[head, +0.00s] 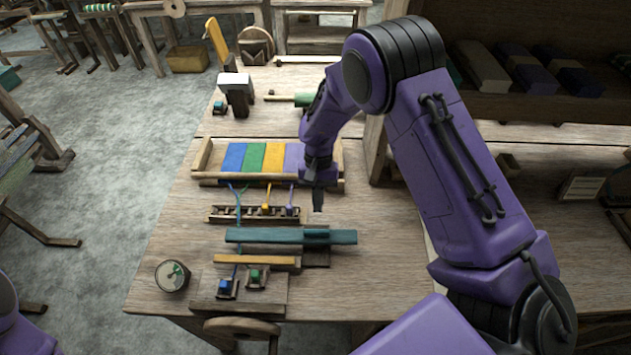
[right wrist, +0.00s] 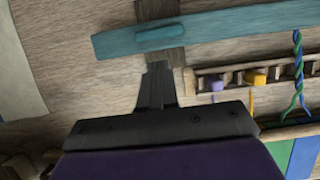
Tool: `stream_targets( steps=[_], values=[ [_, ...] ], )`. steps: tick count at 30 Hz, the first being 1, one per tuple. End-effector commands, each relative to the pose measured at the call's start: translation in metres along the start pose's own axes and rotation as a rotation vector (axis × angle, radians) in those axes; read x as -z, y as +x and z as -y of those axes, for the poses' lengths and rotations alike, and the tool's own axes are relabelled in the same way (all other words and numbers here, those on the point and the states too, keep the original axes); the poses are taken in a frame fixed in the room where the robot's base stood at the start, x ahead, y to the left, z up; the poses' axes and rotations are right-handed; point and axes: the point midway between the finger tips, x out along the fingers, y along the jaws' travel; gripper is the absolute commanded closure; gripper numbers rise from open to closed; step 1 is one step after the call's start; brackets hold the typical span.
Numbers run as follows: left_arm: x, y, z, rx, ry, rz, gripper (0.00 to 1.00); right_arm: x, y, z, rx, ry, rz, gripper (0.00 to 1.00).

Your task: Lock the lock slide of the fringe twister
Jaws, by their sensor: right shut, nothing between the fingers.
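A long teal bar (head: 262,236), which looks like the lock slide of the fringe twister, lies across the table with a raised teal grip (head: 317,233) near its right end. In the right wrist view the bar (right wrist: 235,28) crosses the top, with its grip (right wrist: 160,36) above the fingertips. My right gripper (head: 318,207) is shut and empty, pointing down just behind the grip and apart from it. It also shows in the right wrist view (right wrist: 158,68). The dark slotted rack (head: 225,214) behind the bar holds yellow and purple pieces with yarns. My left gripper is out of view.
A wooden tray with coloured blocks (head: 275,157) stands behind the rack. An ochre bar (head: 240,260), small blue and green clamps (head: 256,276) and a round dial (head: 172,275) are nearer the front. A shelf (head: 470,107) stands at right. The left table surface is mostly clear.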

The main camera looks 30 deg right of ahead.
Motion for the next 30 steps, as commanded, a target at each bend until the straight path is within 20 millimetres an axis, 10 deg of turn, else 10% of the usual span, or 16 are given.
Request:
stream_targets(
  steps=[10, 30],
  values=[
    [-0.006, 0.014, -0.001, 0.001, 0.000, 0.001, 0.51, 0.001, -0.059, -0.003, 0.002, 0.005, 0.000, 1.00],
    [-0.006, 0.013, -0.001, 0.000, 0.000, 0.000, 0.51, 0.000, -0.064, -0.002, 0.000, 0.002, 0.001, 1.00]
  ],
)
